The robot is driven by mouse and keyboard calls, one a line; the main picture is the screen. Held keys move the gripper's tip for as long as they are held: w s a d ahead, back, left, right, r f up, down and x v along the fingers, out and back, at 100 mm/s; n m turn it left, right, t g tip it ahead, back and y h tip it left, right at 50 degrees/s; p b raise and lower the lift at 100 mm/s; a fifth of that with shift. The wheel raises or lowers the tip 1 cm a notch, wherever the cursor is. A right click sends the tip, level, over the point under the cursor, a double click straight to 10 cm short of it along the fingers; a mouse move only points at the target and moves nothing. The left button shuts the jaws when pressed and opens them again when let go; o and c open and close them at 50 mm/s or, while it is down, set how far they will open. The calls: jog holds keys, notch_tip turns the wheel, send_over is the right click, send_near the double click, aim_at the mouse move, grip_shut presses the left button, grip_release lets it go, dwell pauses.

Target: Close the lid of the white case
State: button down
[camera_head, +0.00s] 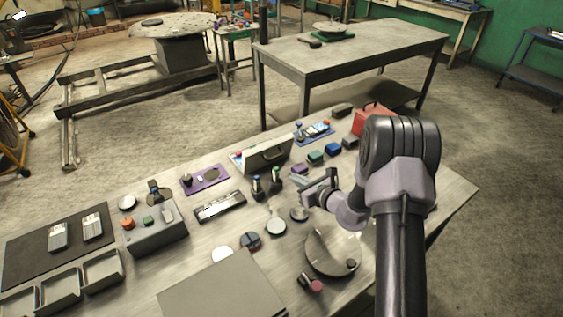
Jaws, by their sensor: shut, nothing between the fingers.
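The white case (265,156) stands near the far edge of the workbench, left of my arm. Its pale panel, with a dark handle, stands raised and tilted toward this view. Small coloured contents show at its left end; most of its inside is hidden behind the panel. My gripper (308,188) is shut and empty, to the right of and nearer than the case. It is apart from the case, above the bench.
Small dark bottles (257,187) stand just in front of the case. Coloured blocks (315,158) and a red toolbox (371,117) are to its right. A purple mat (206,180) lies to its left. A round plate (330,252) lies below my arm.

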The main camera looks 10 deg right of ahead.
aim_at(271, 158)
jog(key=b+x, duration=0.1)
jog(key=x, duration=0.5)
jog(key=w, duration=0.1)
jog(key=w+r, duration=0.1)
jog(key=w+a, duration=0.1)
jog(key=shift+w+a+r+b, duration=0.15)
jog(key=shift+w+r+b, duration=0.1)
jog(key=shift+r+b, duration=0.15)
jog(key=shift+r, duration=0.1)
jog(key=shift+w+r+p, duration=0.1)
jog(key=shift+r+p, duration=0.3)
jog(key=shift+p, duration=0.4)
jog(key=shift+w+a+g+p, duration=0.1)
jog(key=shift+g+p, duration=0.2)
jog(key=shift+r, duration=0.15)
